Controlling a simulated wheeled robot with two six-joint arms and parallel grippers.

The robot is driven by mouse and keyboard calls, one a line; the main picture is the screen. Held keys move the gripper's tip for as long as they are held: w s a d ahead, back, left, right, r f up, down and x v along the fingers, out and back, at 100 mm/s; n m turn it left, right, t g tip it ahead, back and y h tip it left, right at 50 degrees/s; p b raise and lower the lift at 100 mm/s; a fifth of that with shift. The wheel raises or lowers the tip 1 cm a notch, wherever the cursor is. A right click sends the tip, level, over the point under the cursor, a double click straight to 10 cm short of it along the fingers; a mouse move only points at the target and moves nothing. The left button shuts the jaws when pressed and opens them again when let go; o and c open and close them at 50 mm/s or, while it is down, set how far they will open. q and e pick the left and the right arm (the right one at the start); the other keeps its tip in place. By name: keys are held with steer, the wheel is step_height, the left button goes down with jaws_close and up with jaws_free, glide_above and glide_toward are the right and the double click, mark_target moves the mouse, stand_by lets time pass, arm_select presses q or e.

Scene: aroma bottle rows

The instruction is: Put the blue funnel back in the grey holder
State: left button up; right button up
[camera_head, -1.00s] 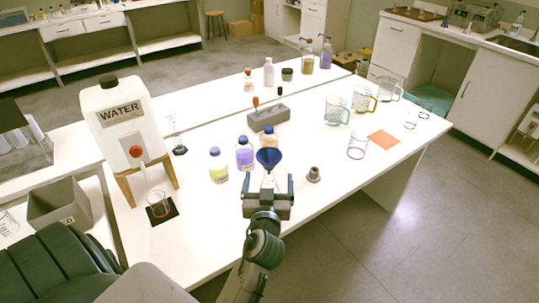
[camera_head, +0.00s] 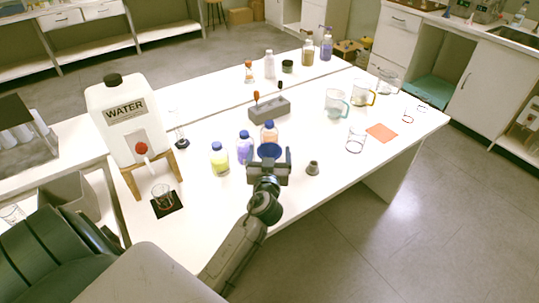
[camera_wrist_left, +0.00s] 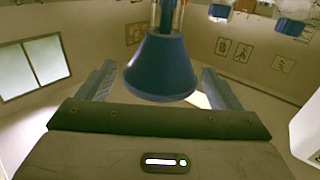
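The blue funnel (camera_head: 269,151) stands wide mouth up near the coloured bottles; its lower part is hidden behind my left gripper (camera_head: 269,160) in the head view. In the left wrist view the funnel (camera_wrist_left: 162,68) shows wide end down, between the two spread fingers of my left gripper (camera_wrist_left: 158,85), with a gap on each side. The gripper is open. What the funnel's stem rests in is hard to tell. The small grey holder (camera_head: 312,168) stands empty on the table, right of the gripper. My right gripper is not in view.
Yellow (camera_head: 220,159), purple (camera_head: 244,148) and orange (camera_head: 269,135) bottles stand close beside and behind the funnel. A grey block (camera_head: 268,110) with droppers is farther back.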

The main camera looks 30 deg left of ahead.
arm_select(q)
steer(key=c, duration=0.7)
steer(key=shift+c, duration=0.8)
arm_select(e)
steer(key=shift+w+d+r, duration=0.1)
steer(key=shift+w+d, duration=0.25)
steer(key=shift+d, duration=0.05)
